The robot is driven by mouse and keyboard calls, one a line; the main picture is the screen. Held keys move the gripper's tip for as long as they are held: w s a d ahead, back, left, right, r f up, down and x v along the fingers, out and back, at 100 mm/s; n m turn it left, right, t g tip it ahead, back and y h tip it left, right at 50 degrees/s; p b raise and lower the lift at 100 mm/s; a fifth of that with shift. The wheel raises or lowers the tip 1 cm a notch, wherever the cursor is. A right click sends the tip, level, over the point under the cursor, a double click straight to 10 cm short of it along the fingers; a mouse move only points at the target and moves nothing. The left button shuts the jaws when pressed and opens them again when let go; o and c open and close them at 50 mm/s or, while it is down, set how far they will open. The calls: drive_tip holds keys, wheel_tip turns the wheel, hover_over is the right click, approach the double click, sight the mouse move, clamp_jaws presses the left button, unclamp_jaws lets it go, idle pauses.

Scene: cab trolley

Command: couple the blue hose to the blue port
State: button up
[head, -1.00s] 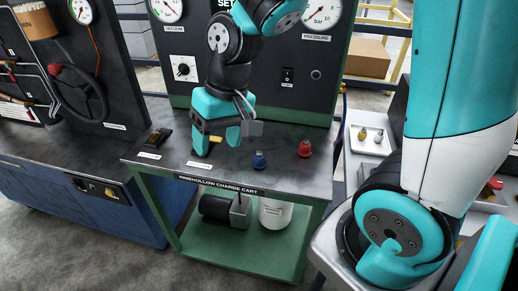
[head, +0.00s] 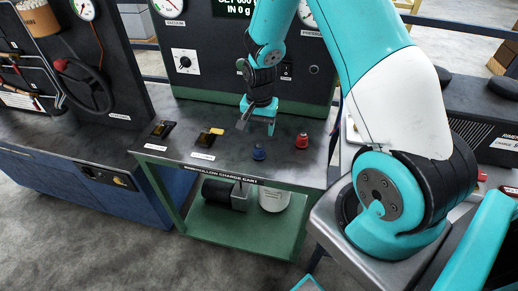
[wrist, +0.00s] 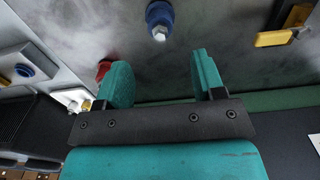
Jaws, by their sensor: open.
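A blue fitting (head: 259,152) stands on the cart's dark top. In the wrist view the blue fitting (wrist: 160,16) has a round blue collar and a bright metal tip, and lies beyond my fingertips. My gripper (head: 258,122) is above and behind it, apart from it. My gripper's two teal fingers (wrist: 163,70) are spread, with nothing between them. Another blue piece (wrist: 24,70) with a pale fitting shows at the wrist view's left edge. I cannot tell which blue piece is the hose end and which is the port.
A red fitting (head: 301,142) stands right of the blue one. A dark block with a yellow handle (head: 216,131) and another dark block (head: 160,129) sit to the left. The gauge panel (head: 215,75) rises behind. The cart's front right top is clear.

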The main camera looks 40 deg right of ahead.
sight(259, 143)
wheel_tip(259, 143, down, 9)
drive_tip(key=b, duration=0.6)
drive_tip(key=shift+r, duration=0.1)
drive_tip(key=shift+c, duration=0.3)
idle(0.8)
clamp_jaws()
drive_tip(key=shift+r, duration=0.2)
drive_tip(key=shift+r+p, duration=2.25)
drive_tip(key=shift+r, duration=0.6)
